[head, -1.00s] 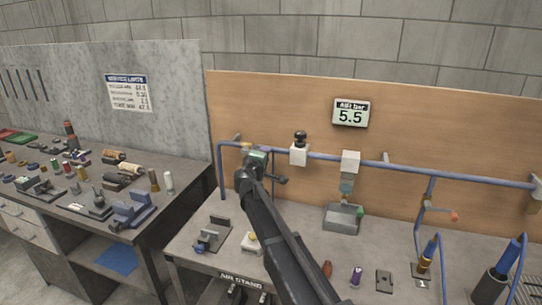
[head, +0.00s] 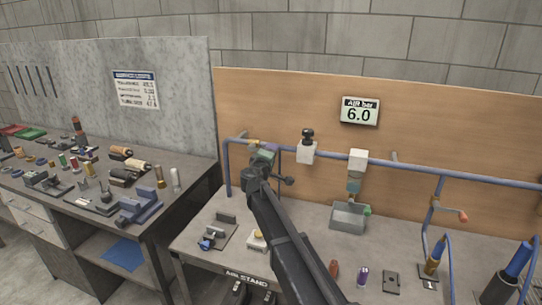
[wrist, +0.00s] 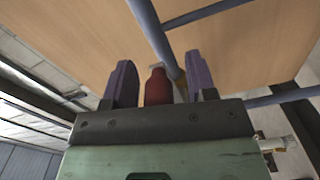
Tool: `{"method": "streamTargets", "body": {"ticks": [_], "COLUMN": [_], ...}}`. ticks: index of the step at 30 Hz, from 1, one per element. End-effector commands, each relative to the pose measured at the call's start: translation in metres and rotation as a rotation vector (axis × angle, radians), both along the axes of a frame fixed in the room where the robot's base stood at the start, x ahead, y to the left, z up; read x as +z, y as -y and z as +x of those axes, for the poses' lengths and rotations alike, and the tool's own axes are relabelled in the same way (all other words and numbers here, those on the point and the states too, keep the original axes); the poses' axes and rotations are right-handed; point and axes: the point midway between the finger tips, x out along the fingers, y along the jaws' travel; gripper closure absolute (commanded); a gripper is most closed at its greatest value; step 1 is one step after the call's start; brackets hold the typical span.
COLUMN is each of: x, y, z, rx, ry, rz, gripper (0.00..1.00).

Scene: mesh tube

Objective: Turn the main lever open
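The main lever shows in the wrist view as a red grip (wrist: 156,88) between the two purple fingers of my gripper (wrist: 161,75). A gap shows on each side of the grip, so my gripper is open around it and not clamped. In the head view my gripper (head: 264,154) is at the left end of the blue pipe (head: 425,174), in front of a brass-coloured fitting (head: 252,142). My gripper and arm hide the lever there. The air display (head: 360,111) on the wooden board reads 6.0.
A white regulator with a black knob (head: 307,147) sits on the pipe right of my gripper. A filter unit (head: 357,170) hangs above a grey bin (head: 348,217). Another red-tipped lever (head: 462,216) is farther right. Small parts lie on the bench below.

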Motion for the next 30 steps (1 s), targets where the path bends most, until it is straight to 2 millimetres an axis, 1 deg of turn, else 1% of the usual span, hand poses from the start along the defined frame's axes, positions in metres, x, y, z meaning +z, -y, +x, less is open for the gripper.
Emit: {"method": "streamTargets", "body": {"ticks": [5, 8, 15, 19, 23, 30], "x": [0.000, 0.000, 0.000, 0.000, 0.000, 0.000], "y": [0.000, -0.003, -0.016, -0.023, -0.025, -0.026], "z": [-0.002, -0.015, -0.074, -0.097, -0.105, -0.105], "rx": [0.000, 0.002, 0.002, 0.001, 0.001, 0.000], "ry": [0.000, 0.000, 0.000, 0.000, 0.000, 0.000], "rz": [-0.001, -0.001, 0.000, 0.000, 0.000, 0.000], "gripper": [0.48, 0.48, 0.48, 0.48, 0.48, 0.48]}}
